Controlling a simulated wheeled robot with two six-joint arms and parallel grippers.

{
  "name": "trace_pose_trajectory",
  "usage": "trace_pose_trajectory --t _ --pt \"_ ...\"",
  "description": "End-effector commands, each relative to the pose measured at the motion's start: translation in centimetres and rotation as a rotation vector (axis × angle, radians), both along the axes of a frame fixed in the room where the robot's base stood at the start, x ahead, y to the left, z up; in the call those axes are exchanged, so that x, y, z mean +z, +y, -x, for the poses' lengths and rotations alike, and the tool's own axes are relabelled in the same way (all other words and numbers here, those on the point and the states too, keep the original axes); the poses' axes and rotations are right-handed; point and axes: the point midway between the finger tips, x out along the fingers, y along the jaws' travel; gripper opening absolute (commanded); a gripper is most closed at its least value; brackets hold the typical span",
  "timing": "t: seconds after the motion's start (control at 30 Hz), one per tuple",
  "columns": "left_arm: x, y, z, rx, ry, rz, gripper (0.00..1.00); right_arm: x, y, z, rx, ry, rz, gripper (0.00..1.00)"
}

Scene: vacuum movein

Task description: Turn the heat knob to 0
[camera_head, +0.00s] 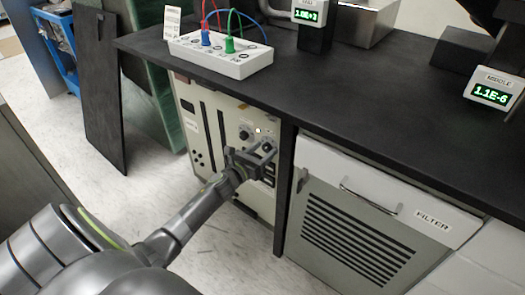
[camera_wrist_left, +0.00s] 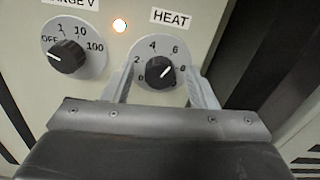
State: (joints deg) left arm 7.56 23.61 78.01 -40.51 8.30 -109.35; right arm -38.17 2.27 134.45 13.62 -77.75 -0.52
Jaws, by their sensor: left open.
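The heat knob (camera_wrist_left: 160,72) is a black round knob on a dial marked from 0 upward under a HEAT label (camera_wrist_left: 170,17) in the left wrist view. Its white pointer line points to the upper right, roughly between the 6 and the 8. My left gripper (camera_head: 259,152) is at the beige panel (camera_head: 213,125) under the bench. Its fingers are open, one on each side of the heat knob, with visible gaps. In the head view the gripper partly hides the knob area. My right gripper is not in view.
A second knob (camera_wrist_left: 67,57), with its pointer toward OFF, sits left of the heat knob. A lit lamp (camera_wrist_left: 119,25) is between them. The black benchtop (camera_head: 340,95) overhangs the panel. A bench leg (camera_head: 284,185) and FILTER cabinet (camera_head: 350,220) stand to the right.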

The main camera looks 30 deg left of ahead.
Motion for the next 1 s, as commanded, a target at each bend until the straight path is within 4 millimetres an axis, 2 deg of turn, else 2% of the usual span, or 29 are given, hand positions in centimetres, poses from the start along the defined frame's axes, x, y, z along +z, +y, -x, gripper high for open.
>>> trace_pose_trajectory --t 0.17,0.2,0.53,0.77,1.0 --pt "-0.01 -0.01 0.00 0.000 0.000 0.000 0.52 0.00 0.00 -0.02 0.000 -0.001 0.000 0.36" --pt "-0.01 -0.01 0.01 0.000 0.000 0.000 0.50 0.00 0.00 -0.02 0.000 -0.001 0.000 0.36" --pt "-0.02 -0.02 0.03 0.000 0.000 0.000 0.07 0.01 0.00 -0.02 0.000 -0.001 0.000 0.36" --pt "-0.02 -0.02 0.04 0.000 0.002 0.019 0.07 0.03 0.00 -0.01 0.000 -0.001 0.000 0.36" --pt "-0.01 0.02 0.03 0.000 0.010 0.126 0.07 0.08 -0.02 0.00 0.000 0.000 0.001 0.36"
